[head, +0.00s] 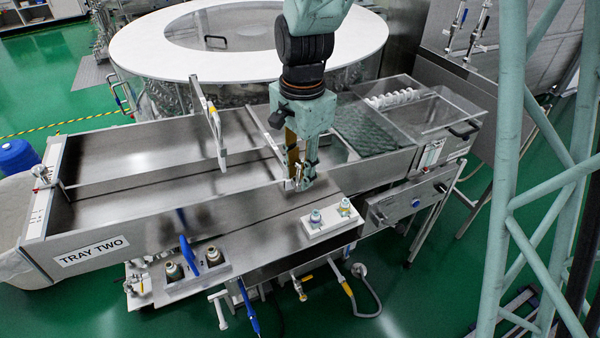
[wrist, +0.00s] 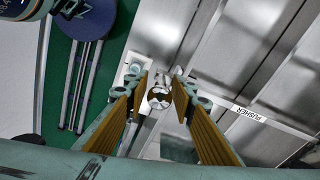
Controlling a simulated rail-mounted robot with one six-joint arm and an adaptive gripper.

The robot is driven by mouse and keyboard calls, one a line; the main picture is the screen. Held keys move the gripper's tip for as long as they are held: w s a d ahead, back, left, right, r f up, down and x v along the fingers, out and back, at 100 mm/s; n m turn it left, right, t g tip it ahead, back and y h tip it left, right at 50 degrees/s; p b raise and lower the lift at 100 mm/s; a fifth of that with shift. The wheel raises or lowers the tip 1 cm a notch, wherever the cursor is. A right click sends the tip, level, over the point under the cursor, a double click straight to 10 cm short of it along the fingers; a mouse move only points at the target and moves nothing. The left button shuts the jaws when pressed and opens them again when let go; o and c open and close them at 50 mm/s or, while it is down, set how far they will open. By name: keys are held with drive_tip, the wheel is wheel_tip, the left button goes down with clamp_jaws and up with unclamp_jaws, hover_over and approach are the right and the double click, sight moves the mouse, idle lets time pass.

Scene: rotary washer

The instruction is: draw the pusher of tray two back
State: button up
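Tray two (head: 91,251) is a long steel trough running from the left towards the middle in the head view, with its name on the front wall. My gripper (head: 300,182) points down over its right part, near the front wall. In the wrist view, my gripper (wrist: 160,82) has its two yellow-padded fingers apart. A round metal knob (wrist: 160,98) shows between them; I cannot tell whether they touch it. A white PUSHER label (wrist: 268,120) lies on the steel to the right of the fingers. The pusher's body is not clearly made out behind my gripper.
A block with two knobs (head: 330,218) sits close in front. Blue-handled levers (head: 188,254) rise along the front. A large round white-rimmed washer (head: 250,45) stands behind. A clear-covered section (head: 375,125) lies right.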

clamp_jaws()
idle(0.4)
